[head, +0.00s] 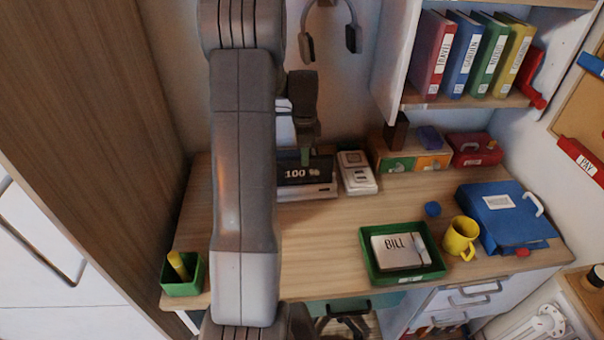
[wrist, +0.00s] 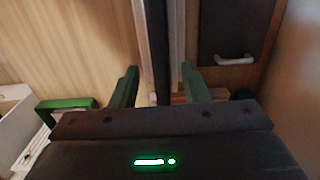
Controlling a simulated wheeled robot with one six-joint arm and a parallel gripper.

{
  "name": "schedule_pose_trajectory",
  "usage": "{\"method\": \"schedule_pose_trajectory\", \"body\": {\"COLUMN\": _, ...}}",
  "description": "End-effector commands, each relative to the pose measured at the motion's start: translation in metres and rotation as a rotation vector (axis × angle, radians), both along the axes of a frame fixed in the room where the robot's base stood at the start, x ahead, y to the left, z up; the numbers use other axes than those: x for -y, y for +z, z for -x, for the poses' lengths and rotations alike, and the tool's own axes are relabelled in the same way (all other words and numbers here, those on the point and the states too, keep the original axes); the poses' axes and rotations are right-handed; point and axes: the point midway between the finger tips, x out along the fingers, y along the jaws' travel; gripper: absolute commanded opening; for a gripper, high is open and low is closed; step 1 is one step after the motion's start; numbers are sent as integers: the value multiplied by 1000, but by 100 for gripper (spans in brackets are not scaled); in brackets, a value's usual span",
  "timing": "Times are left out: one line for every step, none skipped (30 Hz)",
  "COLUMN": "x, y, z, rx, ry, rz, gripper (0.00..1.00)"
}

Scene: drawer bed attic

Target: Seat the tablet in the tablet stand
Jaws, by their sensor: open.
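The tablet (head: 298,174) has a dark screen reading 100 and stands upright at the back of the desk. Its lower edge meets the pale tablet stand (head: 308,191); I cannot tell how deep it sits. My gripper (head: 306,156) is above the tablet's top edge, one green finger showing there. In the wrist view my gripper (wrist: 160,88) has its two green fingers apart, with the tablet's dark thin edge (wrist: 155,45) between them and a gap on either side. My arm hides the left part of the tablet and stand.
A white device (head: 357,173) stands close right of the stand. A green tray (head: 370,262) holding a BILL item, a yellow mug (head: 461,237) and a blue binder (head: 503,218) are further right. A green pen cup (head: 183,275) is front left. Mid-desk is clear.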

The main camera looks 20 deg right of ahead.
Motion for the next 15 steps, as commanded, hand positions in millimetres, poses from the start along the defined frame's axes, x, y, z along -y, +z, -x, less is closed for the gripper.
{"method": "schedule_pose_trajectory", "body": {"x": -2, "y": -5, "z": 0, "rx": -4, "ry": 1, "rz": -2, "gripper": 42}}
{"method": "schedule_pose_trajectory", "body": {"x": -3, "y": -9, "z": 0, "rx": -5, "ry": 1, "rz": -2, "gripper": 42}}
{"method": "schedule_pose_trajectory", "body": {"x": -4, "y": -16, "z": 0, "rx": -6, "ry": 1, "rz": -2, "gripper": 42}}
{"method": "schedule_pose_trajectory", "body": {"x": -5, "y": -20, "z": -1, "rx": -7, "ry": 1, "rz": -3, "gripper": 42}}
{"method": "schedule_pose_trajectory", "body": {"x": -6, "y": -25, "z": -1, "rx": -6, "ry": 1, "rz": -2, "gripper": 42}}
{"method": "schedule_pose_trajectory", "body": {"x": -7, "y": -31, "z": -1, "rx": -7, "ry": 0, "rz": -3, "gripper": 42}}
{"method": "schedule_pose_trajectory", "body": {"x": -7, "y": -36, "z": -1, "rx": -5, "ry": 0, "rz": -2, "gripper": 42}}
{"method": "schedule_pose_trajectory", "body": {"x": -6, "y": -39, "z": -2, "rx": -4, "ry": 0, "rz": -2, "gripper": 42}}
{"method": "schedule_pose_trajectory", "body": {"x": -6, "y": -43, "z": -2, "rx": -4, "ry": 0, "rz": -2, "gripper": 42}}
{"method": "schedule_pose_trajectory", "body": {"x": -6, "y": -46, "z": -2, "rx": -4, "ry": 0, "rz": -1, "gripper": 42}}
{"method": "schedule_pose_trajectory", "body": {"x": -6, "y": -47, "z": -2, "rx": -3, "ry": 0, "rz": -1, "gripper": 42}}
{"method": "schedule_pose_trajectory", "body": {"x": -6, "y": -49, "z": -2, "rx": -2, "ry": 0, "rz": -1, "gripper": 42}}
{"method": "schedule_pose_trajectory", "body": {"x": -6, "y": -49, "z": -2, "rx": -2, "ry": 0, "rz": -1, "gripper": 42}}
{"method": "schedule_pose_trajectory", "body": {"x": -6, "y": -49, "z": -2, "rx": -1, "ry": 0, "rz": 0, "gripper": 42}}
{"method": "schedule_pose_trajectory", "body": {"x": -6, "y": -49, "z": -2, "rx": -1, "ry": 0, "rz": 0, "gripper": 42}}
